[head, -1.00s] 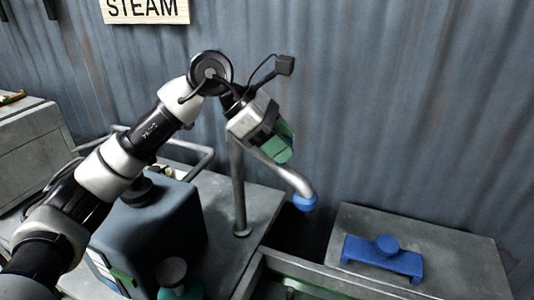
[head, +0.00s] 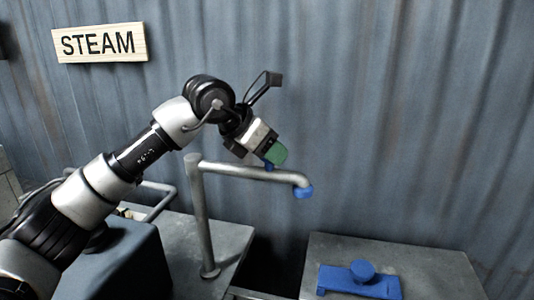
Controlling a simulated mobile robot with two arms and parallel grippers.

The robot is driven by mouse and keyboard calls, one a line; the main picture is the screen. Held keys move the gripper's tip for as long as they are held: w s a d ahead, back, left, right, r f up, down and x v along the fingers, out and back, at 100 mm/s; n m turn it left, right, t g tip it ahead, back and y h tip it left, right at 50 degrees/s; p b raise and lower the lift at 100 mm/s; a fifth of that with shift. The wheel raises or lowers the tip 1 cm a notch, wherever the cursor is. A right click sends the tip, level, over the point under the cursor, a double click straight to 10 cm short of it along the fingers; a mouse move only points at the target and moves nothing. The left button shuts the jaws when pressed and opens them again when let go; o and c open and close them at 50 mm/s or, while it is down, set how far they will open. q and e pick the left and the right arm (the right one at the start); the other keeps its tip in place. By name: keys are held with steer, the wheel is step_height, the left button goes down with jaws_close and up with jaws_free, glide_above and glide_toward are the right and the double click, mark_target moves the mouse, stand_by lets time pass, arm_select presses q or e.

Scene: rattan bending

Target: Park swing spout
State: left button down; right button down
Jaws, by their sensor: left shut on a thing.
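The swing spout (head: 235,168) is a grey metal pipe on an upright post (head: 202,225). It reaches out to the right from the top of the post and ends in a blue tip (head: 303,192). My left gripper (head: 272,158) has green fingertips and is at the spout's outer half from above. It is shut on the spout, where a small blue part shows beside the fingers. The fingers hide the exact contact. My right gripper is not in view.
A blue bracket with a round knob (head: 360,278) lies on a grey bench (head: 420,265) at the lower right. A dark gap lies between the benches. A dark blue-grey box (head: 125,265) stands at the lower left. A STEAM sign (head: 100,43) hangs on the corrugated wall.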

arm_select(q)
steer(key=shift+w+r, duration=0.1)
steer(key=shift+r, duration=0.05)
steer(key=c, duration=1)
jaws_free()
steer(key=o, duration=0.4)
steer(key=shift+w, duration=0.1)
steer(key=shift+c, duration=0.2)
steer(key=b+v, duration=0.2)
steer(key=v, duration=0.8)
steer(key=shift+s+a, duration=0.25)
steer(key=shift+r, duration=0.2)
